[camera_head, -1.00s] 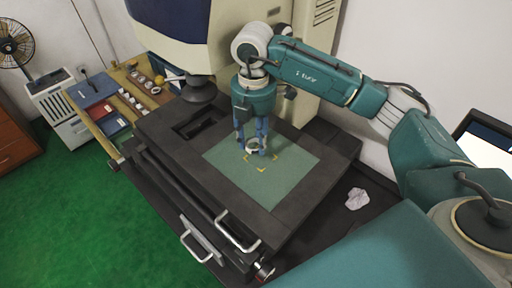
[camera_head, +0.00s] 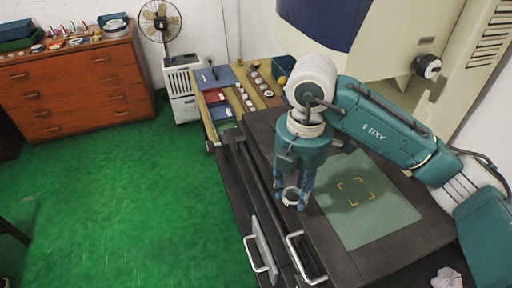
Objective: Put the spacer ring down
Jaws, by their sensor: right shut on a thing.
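My right gripper (camera_head: 291,202) points down over the left edge of the green plate, above the dark machine bed. It is shut on the spacer ring (camera_head: 291,194), a light metal ring held between its fingertips. The ring appears to be a little above the surface, but the exact gap is hard to tell. The green plate (camera_head: 385,225) carries yellow corner marks (camera_head: 356,191), which lie to the right of the gripper and are bare. My left gripper is not in view.
A wooden bench (camera_head: 261,101) behind the machine holds several rings, a blue mat (camera_head: 216,77) and small trays. A fan (camera_head: 160,22) and a white cabinet (camera_head: 182,90) stand beyond. A wooden dresser (camera_head: 75,88) is at left. White handles (camera_head: 304,257) project at the front. Green floor is open.

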